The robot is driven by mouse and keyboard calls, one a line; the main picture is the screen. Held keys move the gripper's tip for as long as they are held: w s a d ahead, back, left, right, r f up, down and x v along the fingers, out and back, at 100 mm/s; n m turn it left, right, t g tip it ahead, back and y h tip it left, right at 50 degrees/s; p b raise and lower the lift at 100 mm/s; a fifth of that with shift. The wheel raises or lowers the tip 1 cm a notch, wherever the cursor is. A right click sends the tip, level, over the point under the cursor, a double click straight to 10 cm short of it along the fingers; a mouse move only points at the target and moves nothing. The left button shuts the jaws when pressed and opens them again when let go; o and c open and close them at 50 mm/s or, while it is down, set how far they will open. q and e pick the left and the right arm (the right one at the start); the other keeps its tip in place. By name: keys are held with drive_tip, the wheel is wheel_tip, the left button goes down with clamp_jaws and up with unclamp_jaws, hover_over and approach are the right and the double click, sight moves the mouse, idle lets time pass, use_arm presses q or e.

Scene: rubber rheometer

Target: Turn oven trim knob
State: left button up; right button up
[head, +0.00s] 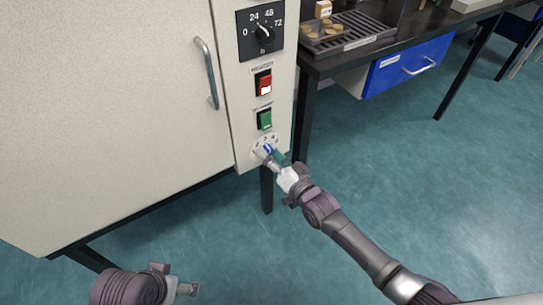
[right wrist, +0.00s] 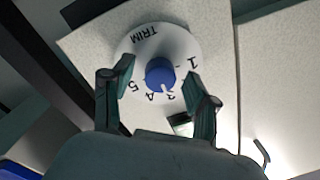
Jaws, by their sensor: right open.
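The oven trim knob is a small blue knob (right wrist: 160,73) on a round white dial marked TRIM with numbers, seen upside down in the right wrist view. In the head view the knob (head: 268,149) sits low on the oven's front panel, below the green switch, partly hidden by my right gripper. My right gripper (head: 276,157) is at the dial; in the right wrist view its open fingers (right wrist: 158,88) stand on either side of the knob, with gaps. My left gripper (head: 187,289) is low at the bottom left, away from the oven; its jaw opening is unclear.
The oven (head: 110,100) has a vertical door handle (head: 207,74). Above the knob are a green switch (head: 265,119), a red switch (head: 264,84) and a black timer dial (head: 262,33). A black bench with a blue drawer (head: 408,66) stands right. Floor in front is clear.

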clamp_jaws()
idle(0.3)
use_arm(q)
drive_tip(key=shift+r, duration=0.15)
use_arm(e)
drive_tip(key=shift+n, duration=0.3)
drive_tip(key=shift+r+n+p, duration=0.1)
drive_tip(key=shift+n+p, duration=0.6)
drive_tip(key=shift+n, duration=0.2)
drive_tip(key=n+p, duration=0.1)
drive_tip(key=n, duration=0.2)
drive_tip(key=shift+n, duration=0.3)
use_arm(q)
drive_tip(key=x, duration=0.6)
drive_tip(key=shift+f+p, duration=0.4)
drive_tip(key=shift+p, duration=0.05)
use_arm(e)
drive_tip(key=shift+n, duration=0.9)
use_arm(q)
drive_tip(key=shift+s+d, duration=0.1)
drive_tip(key=shift+d, duration=0.05)
